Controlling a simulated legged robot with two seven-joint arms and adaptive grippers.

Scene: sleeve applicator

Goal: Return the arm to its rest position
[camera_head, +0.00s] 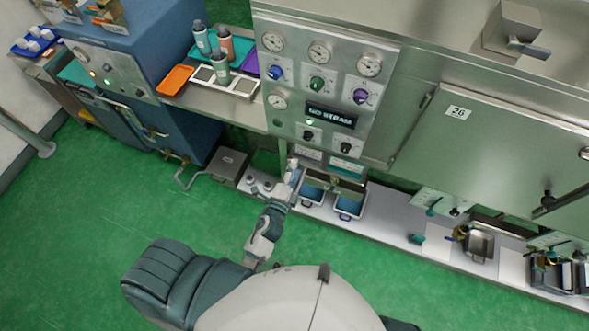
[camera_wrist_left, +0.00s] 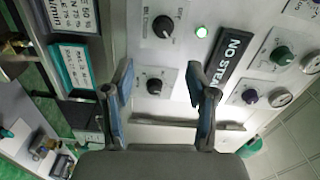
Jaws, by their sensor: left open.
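My left gripper (camera_head: 293,176) is low in front of the steel machine, beside the blue-lined trays on the ledge. In the left wrist view my left gripper (camera_wrist_left: 163,98) is open, with its two fingers apart and nothing between them. Beyond the fingers is the control panel (camera_wrist_left: 180,65) with a black knob (camera_wrist_left: 155,86), a lit green lamp (camera_wrist_left: 201,32) and a dark sign (camera_wrist_left: 232,58) that reads NO STEAM in the head view. My right gripper is not in view.
The steel machine's panel (camera_head: 297,85) has several gauges and knobs. Two blue-lined trays (camera_head: 350,206) stand on the low ledge (camera_head: 385,229). A blue machine (camera_head: 125,50) and a shelf with bottles (camera_head: 221,68) are at left. The green floor (camera_head: 80,220) is open at lower left.

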